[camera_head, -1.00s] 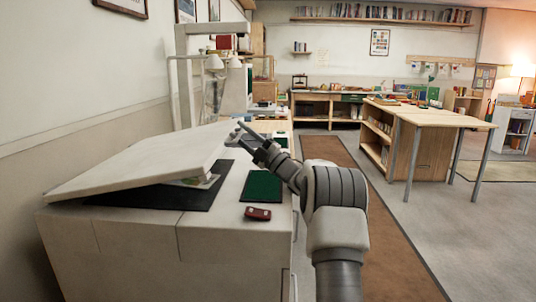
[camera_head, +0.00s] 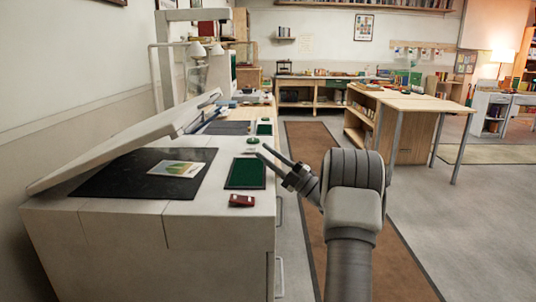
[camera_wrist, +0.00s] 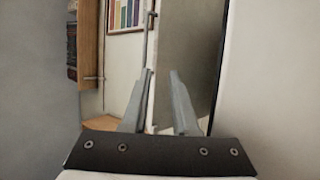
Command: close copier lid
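The copier (camera_head: 120,225) is the pale cabinet at the left in the head view. Its pale lid (camera_head: 95,157) stands tilted open on the wall side, with the dark glass bed (camera_head: 115,178) exposed. A sheet with a picture (camera_head: 176,169) lies on the bed. My gripper (camera_head: 259,149) is to the right of the lid, near the copier's right edge and apart from the lid. Its two fingers also show in the wrist view (camera_wrist: 163,75), spread with nothing between them. I cannot make out the lid in the wrist view.
A green pad (camera_head: 246,174) and a small red object (camera_head: 241,201) lie on the copier's right top. More equipment stands behind the copier. A wooden table (camera_head: 430,104) is at the right. The brown floor runner (camera_head: 310,140) and grey floor beside it are clear.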

